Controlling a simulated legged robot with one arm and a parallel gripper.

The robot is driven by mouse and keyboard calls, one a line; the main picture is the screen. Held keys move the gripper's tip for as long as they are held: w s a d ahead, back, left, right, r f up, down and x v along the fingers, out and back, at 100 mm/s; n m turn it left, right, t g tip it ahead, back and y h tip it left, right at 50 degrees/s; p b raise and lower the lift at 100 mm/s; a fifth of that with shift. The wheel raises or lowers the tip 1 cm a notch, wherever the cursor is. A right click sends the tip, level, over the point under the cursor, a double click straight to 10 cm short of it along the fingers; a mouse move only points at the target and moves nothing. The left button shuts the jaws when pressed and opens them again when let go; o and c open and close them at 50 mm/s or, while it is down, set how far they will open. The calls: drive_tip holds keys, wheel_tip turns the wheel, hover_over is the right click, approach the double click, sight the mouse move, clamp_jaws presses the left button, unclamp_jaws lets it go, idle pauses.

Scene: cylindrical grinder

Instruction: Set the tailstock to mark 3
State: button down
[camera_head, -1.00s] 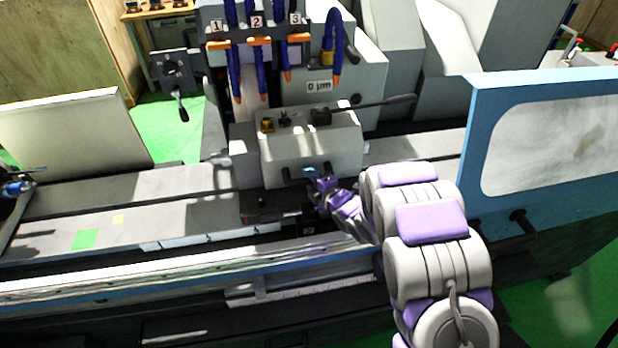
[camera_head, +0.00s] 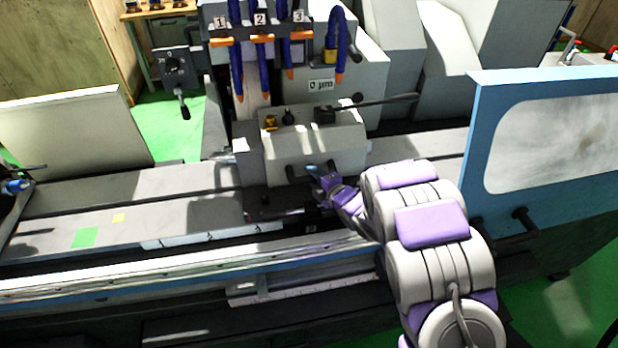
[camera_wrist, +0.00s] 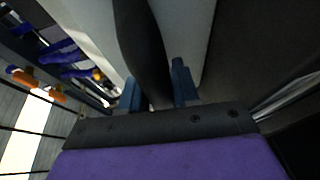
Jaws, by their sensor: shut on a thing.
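The tailstock (camera_head: 335,145) is a light grey block on the machine's table, in the middle of the head view. Short dark handles stick out from its lower front. My gripper (camera_head: 323,176) reaches its front face from the right and is shut on one dark handle. In the wrist view the black handle (camera_wrist: 143,45) runs between the two blue fingers of my gripper (camera_wrist: 158,88). The handle's gripped end is partly hidden by my gripper. I cannot make out a mark 3 for the tailstock on the table.
Blue coolant hoses (camera_head: 262,75) with orange tips and number plates 1, 2, 3 hang behind the tailstock. A long dark lever (camera_head: 375,101) sticks out right above it. A blue-framed guard (camera_head: 475,130) stands at the right. The table (camera_head: 185,180) left of the tailstock is mostly clear.

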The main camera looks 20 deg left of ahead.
drive_tip(key=shift+w+d+f, duration=0.1)
drive_tip(key=shift+w+d, duration=0.2)
drive_tip(key=shift+d, duration=0.25)
drive_tip(key=c, duration=0.9)
unclamp_jaws()
drive_tip(key=shift+w+d, duration=0.1)
drive_tip(key=shift+w, duration=0.1)
drive_tip(key=shift+s, duration=0.1)
drive_tip(key=shift+p+v, duration=1.05)
drive_tip(key=shift+v, duration=7.5)
drive_tip(key=shift+s, duration=0.1)
